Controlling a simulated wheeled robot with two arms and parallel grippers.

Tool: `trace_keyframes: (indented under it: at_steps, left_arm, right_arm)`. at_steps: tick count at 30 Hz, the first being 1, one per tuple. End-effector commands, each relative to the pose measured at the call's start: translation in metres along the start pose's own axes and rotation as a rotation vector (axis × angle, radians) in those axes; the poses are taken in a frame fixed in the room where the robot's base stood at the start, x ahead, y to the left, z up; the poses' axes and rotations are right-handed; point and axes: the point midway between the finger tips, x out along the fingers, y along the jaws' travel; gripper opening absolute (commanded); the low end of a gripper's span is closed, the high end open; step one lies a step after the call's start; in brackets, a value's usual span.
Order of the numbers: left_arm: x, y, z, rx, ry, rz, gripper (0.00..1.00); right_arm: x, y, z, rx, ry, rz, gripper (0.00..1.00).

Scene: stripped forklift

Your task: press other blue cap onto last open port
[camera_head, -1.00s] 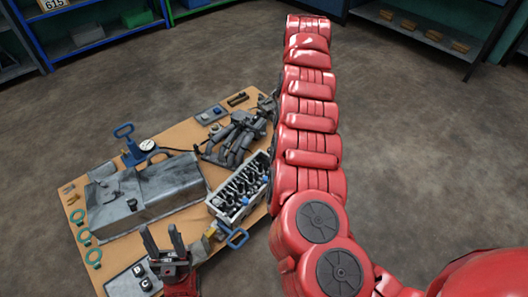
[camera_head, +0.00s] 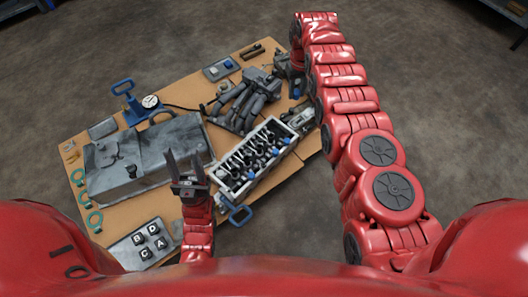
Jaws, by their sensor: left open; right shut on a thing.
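The blue caps (camera_head: 285,142) are tiny here; a few blue spots show on the grey cylinder head (camera_head: 222,193), an open-topped block with rows of dark parts. I cannot tell which port is open. My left gripper (camera_head: 184,160) is open and empty, fingers pointing away from me, just left of the cylinder head's near end. My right arm (camera_head: 342,95) reaches up past the table's right side.
The tan table (camera_head: 190,100) carries a grey cover (camera_head: 145,160), a blue hand pump with gauge (camera_head: 130,103), a dark manifold (camera_head: 245,100), green rings (camera_head: 95,218) and a lettered plate (camera_head: 145,245). A blue handle (camera_head: 235,211) stands beside the cylinder head.

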Motion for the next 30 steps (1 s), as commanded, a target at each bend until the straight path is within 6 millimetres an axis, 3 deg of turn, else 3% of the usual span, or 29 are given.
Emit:
trace_keyframes:
  at_steps: [9, 16, 26, 30]
  left_arm:
    - [-0.003, 0.000, 0.001, 0.000, 0.000, 0.000, 0.50]
    - [-0.004, 0.000, 0.001, 0.000, 0.000, 0.000, 0.50]
    - [-0.008, 0.000, 0.001, 0.000, 0.000, 0.000, 0.50]
    - [-0.008, 0.000, 0.001, 0.000, 0.000, 0.000, 0.50]
  right_arm:
    - [0.035, -0.016, 0.006, -0.046, -0.003, -0.001, 0.00]
    - [0.052, -0.022, 0.009, -0.060, -0.006, 0.002, 0.00]
    - [0.109, -0.051, 0.022, -0.129, -0.005, 0.000, 0.00]
    - [0.114, -0.054, 0.022, -0.137, -0.002, 0.001, 0.00]
